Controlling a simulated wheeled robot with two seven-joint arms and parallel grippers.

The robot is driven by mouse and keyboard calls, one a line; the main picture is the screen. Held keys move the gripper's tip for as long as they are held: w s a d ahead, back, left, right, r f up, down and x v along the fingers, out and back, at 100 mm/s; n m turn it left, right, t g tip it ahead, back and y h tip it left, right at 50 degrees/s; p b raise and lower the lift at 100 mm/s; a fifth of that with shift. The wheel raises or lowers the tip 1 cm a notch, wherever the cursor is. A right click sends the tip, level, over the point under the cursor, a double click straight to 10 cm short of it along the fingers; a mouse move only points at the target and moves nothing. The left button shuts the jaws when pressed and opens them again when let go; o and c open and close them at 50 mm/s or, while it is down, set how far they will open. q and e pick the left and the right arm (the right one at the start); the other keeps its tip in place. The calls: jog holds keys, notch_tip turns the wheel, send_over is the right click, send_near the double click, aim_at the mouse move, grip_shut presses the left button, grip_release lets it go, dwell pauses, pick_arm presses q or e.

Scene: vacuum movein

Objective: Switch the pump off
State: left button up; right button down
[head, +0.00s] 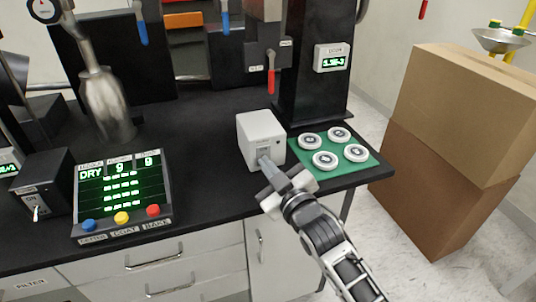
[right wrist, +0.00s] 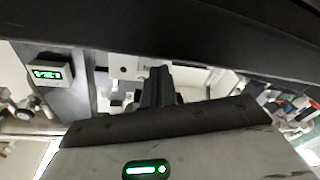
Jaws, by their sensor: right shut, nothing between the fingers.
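A small white box (head: 262,138) with a dark label on its front stands near the front right of the black bench. My right gripper (head: 264,163) is shut and empty, its fingertips at the lower front of this box; I cannot tell whether they touch it. The shut fingers also show in the right wrist view (right wrist: 160,86). Any switch on the box's front is hidden or too small to tell. A black box (head: 40,187) with a light toggle lever on its front stands at the left front of the bench. I cannot read which box belongs to the pump. My left gripper is not in view.
A console (head: 122,197) with a green "DRY" screen and blue, yellow and red buttons sits at the front. White discs lie on a green mat (head: 365,165) right of the white box. Red and blue levers hang behind. Cardboard boxes (head: 450,120) stand on the right.

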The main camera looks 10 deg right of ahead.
jog(key=v, duration=1.6)
jog(key=shift+b, duration=0.45)
jog(key=shift+f, duration=0.1)
jog(key=s+f+m+g+h, duration=0.1)
jog(key=s+f+m+g, duration=0.2)
jog(key=f, duration=0.5)
jog(key=s+d+f+m+g+h, duration=0.1)
jog(key=s+f+m+g+h, duration=0.1)
jog(key=s+f, duration=0.4)
notch_tip(320, 180, down, 3)
jog(key=shift+d+f+m+g, duration=0.1)
jog(key=shift+d+m+g, duration=0.15)
jog(key=shift+m+g, duration=0.55)
